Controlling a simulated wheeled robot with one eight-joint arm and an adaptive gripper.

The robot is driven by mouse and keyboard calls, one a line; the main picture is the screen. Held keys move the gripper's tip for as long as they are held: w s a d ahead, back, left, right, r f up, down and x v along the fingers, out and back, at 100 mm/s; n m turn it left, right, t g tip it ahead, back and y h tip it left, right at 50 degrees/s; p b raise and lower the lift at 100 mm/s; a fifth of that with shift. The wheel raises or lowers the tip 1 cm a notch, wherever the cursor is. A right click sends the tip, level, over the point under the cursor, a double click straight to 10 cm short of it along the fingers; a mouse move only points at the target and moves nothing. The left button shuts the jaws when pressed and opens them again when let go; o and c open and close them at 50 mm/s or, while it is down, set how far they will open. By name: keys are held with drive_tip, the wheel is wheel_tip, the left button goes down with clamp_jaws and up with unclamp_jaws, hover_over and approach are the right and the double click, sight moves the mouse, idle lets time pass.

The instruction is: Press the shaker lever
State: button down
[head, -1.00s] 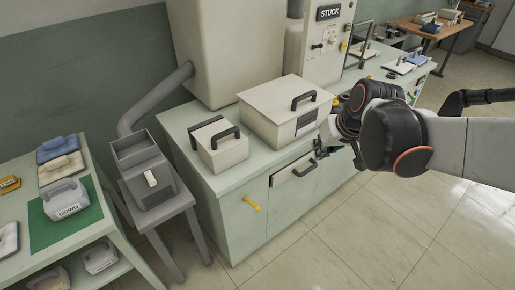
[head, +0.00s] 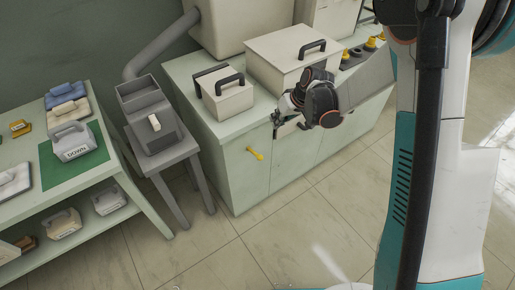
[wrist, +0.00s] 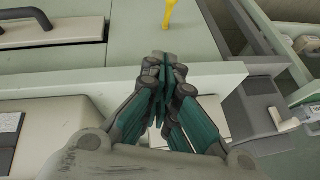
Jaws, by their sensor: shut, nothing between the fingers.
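A yellow lever (head: 256,153) sticks out from the front of the pale green cabinet (head: 232,172). Its yellow end also shows at the top of the wrist view (wrist: 171,12). My gripper (head: 277,122) is by the cabinet's top front edge, above and to the right of the lever in the head view. In the wrist view my gripper's (wrist: 164,62) teal fingers are together and empty, with a visible gap between their tips and the lever.
Two beige boxes with black handles, a small one (head: 226,97) and a large one (head: 283,64), stand on the cabinet top. A grey hopper (head: 148,106) sits on a grey stand at left. The floor in front is clear.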

drive_tip(key=shift+n, duration=0.3)
drive_tip(key=shift+s+x, duration=0.2)
drive_tip(key=shift+x, duration=0.9)
drive_tip(key=shift+s+x, duration=0.2)
drive_tip(key=shift+x, duration=0.85)
drive_tip(key=shift+f, duration=0.15)
drive_tip(key=b, duration=0.4)
hover_over(255, 153)
drive_tip(key=w+d, duration=0.2)
wheel_tip(255, 153, down, 9)
drive_tip(key=s+f+b, duration=0.2)
drive_tip(key=f, duration=0.1)
drive_tip(key=shift+s+f, duration=0.1)
drive_tip(key=shift+f, duration=0.1)
drive_tip(key=shift+d, duration=0.1)
